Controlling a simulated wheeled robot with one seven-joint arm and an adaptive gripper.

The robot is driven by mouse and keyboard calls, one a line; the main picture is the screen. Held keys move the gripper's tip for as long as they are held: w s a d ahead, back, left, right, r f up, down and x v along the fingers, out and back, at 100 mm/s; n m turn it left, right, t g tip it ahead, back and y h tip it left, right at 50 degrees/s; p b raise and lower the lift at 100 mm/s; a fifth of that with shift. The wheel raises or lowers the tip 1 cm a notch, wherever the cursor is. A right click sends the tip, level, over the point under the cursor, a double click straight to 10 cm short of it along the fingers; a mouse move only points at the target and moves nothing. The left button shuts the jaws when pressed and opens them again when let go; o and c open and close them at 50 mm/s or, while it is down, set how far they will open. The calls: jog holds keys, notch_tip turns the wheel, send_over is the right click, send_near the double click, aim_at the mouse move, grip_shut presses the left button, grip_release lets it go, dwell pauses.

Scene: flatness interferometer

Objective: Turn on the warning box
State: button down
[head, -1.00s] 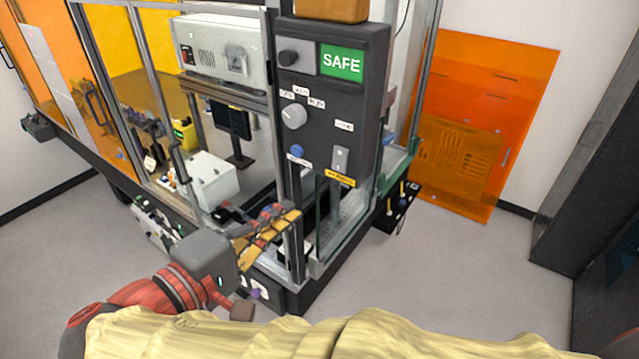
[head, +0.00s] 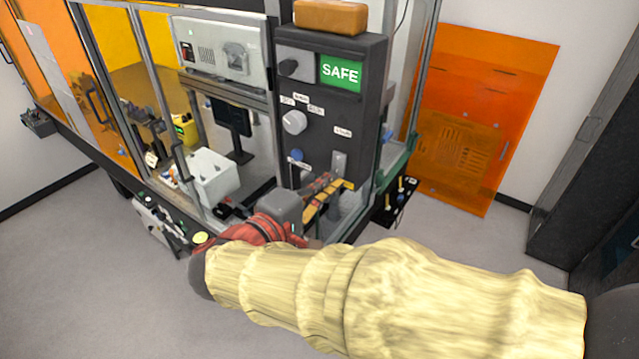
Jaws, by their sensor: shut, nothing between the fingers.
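The warning box appears to be the tall black panel (head: 335,112) on the corner of the enclosure. The label lettering is too small to read surely.
An orange block (head: 330,17) sits on top of the panel. A white instrument (head: 222,48) is to its left, with a white box (head: 209,177) inside the framed enclosure. An orange sheet (head: 480,120) leans on the wall at right.

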jog(key=shift+f, duration=0.1)
dwell(0.3)
jog(key=shift+w+d+b, duration=0.25)
jog(key=shift+w+b, duration=0.1)
jog(key=shift+b, duration=0.65)
jog(key=shift+f, duration=0.15)
